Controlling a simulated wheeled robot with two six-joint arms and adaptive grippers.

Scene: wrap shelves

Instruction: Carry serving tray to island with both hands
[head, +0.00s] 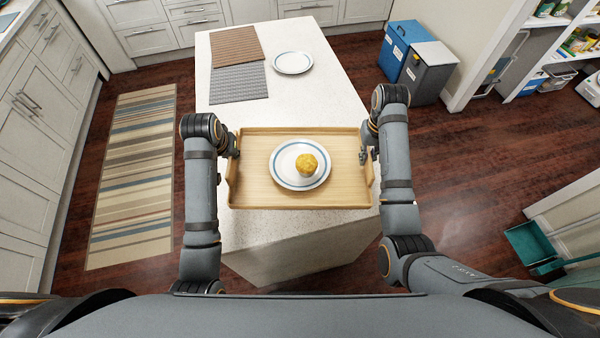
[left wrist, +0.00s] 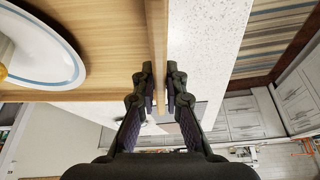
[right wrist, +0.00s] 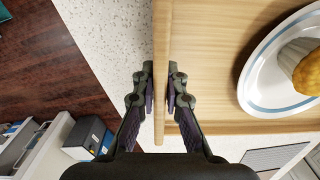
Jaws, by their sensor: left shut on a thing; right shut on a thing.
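The wooden serving tray (head: 250,190) is over the near part of the white island (head: 315,95), looking level. I cannot tell whether it touches the top. On it is a white plate with a blue ring (head: 285,176) bearing a yellow-topped muffin (head: 307,165). My left gripper (head: 235,150) is shut on the tray's left side wall, seen closely in the left wrist view (left wrist: 160,88). My right gripper (head: 366,155) is shut on its right side wall, which also shows in the right wrist view (right wrist: 161,88).
Beyond the tray, a brown placemat (head: 236,47), a grey placemat (head: 238,83) and an empty plate (head: 293,63) lie on the island. A striped rug (head: 135,175) is at left. Blue and grey bins (head: 428,72) stand at right. Bare countertop shows around the tray.

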